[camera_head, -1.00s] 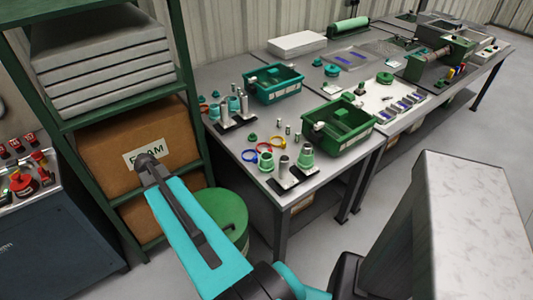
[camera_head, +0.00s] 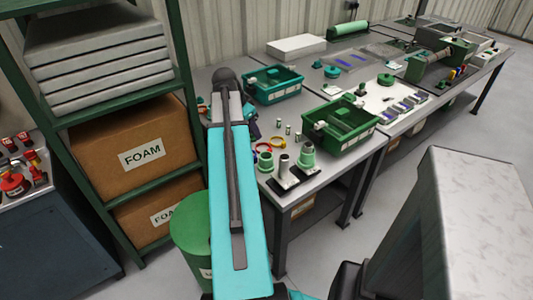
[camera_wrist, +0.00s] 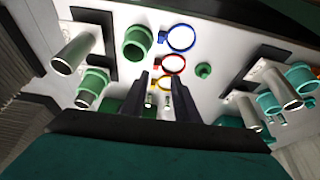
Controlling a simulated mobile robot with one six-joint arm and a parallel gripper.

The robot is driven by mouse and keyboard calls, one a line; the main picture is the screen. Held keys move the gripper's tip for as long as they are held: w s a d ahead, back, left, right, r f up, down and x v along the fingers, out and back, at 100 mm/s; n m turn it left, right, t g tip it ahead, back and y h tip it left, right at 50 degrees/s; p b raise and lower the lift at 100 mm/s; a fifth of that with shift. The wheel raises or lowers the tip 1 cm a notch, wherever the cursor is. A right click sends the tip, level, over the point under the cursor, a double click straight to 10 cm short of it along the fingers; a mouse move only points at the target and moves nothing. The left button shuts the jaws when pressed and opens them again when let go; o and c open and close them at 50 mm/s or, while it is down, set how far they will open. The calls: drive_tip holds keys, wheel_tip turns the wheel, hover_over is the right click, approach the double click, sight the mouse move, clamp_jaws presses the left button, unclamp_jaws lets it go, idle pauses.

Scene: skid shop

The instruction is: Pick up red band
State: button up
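The red band (camera_head: 263,147) lies flat on the grey workbench (camera_head: 329,178), between a yellow band (camera_head: 276,142) and my arm. In the wrist view the red band (camera_wrist: 171,64) lies between a blue band (camera_wrist: 180,38) and the yellow band (camera_wrist: 168,83). My gripper (camera_wrist: 158,75) is open and empty, its two dark fingers apart and pointing toward the bands. The red band appears just beyond the fingertips; the height above it is unclear. In the head view my arm hides the blue band and most of the gripper.
Green collars (camera_head: 306,156) and metal posts (camera_head: 283,165) on black bases stand near the bands. A teal bin (camera_head: 273,87) and a green bin (camera_head: 340,124) stand behind them. A shelf with foam boxes (camera_head: 140,146) is at left.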

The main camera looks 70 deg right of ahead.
drive_tip(key=shift+s+d+r, duration=0.4)
drive_tip(key=shift+s+r, duration=0.05)
drive_tip(key=shift+s, duration=0.2)
drive_tip(key=shift+f, duration=0.15)
drive_tip(key=shift+p+x, duration=0.3)
drive_tip(key=shift+x, duration=3.85)
drive_tip(key=shift+d, duration=0.1)
drive_tip(key=shift+p+x, duration=0.55)
drive_tip(key=shift+x, duration=2.05)
drive_tip(key=shift+w+d, duration=0.1)
clamp_jaws()
